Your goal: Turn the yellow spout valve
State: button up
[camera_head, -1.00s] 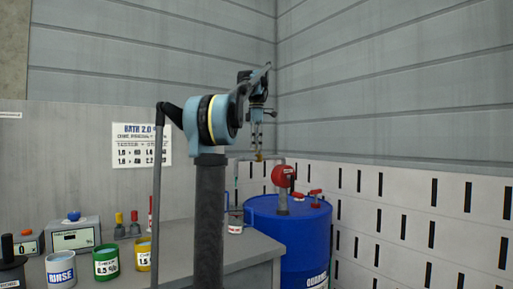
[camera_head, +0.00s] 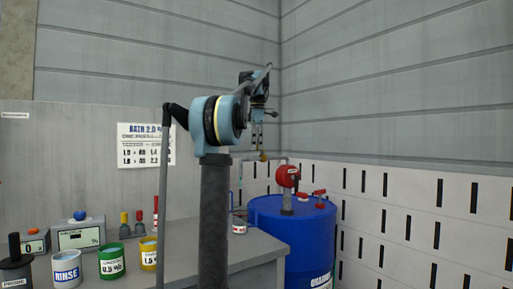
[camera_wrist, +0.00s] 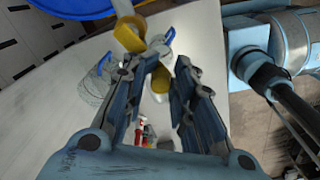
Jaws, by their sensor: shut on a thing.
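The yellow spout valve (camera_head: 263,156) is at the end of a grey pipe, left of the red fitting on the blue drum. My gripper (camera_head: 257,147) points down at it from above. In the wrist view, a yellow part of the valve (camera_wrist: 184,68) shows between the fingertips of my gripper (camera_wrist: 155,68), close to the right finger. The fingers are around it. Another yellow part (camera_wrist: 129,36) shows just beyond the left fingertip. The contact itself is partly hidden by the fingers.
The blue drum (camera_head: 300,240) with red fittings (camera_head: 288,177) stands at the corner beside the grey bench (camera_head: 255,250). On the bench are a RINSE cup (camera_head: 66,270), a green cup (camera_head: 111,264) and a yellow cup (camera_head: 149,256). A slotted white wall (camera_head: 400,220) is at the right.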

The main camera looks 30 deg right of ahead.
jog(key=shift+o, duration=0.2)
jog(key=shift+w+a, duration=0.15)
jog(key=shift+w, duration=0.5)
jog(key=shift+o, duration=0.3)
jog(key=shift+w, duration=0.15)
jog(key=shift+o, duration=0.3)
jog(key=shift+w, duration=0.4)
jog(key=o, duration=1.5)
jog(key=shift+r, duration=2.5)
jog(key=shift+a, duration=0.1)
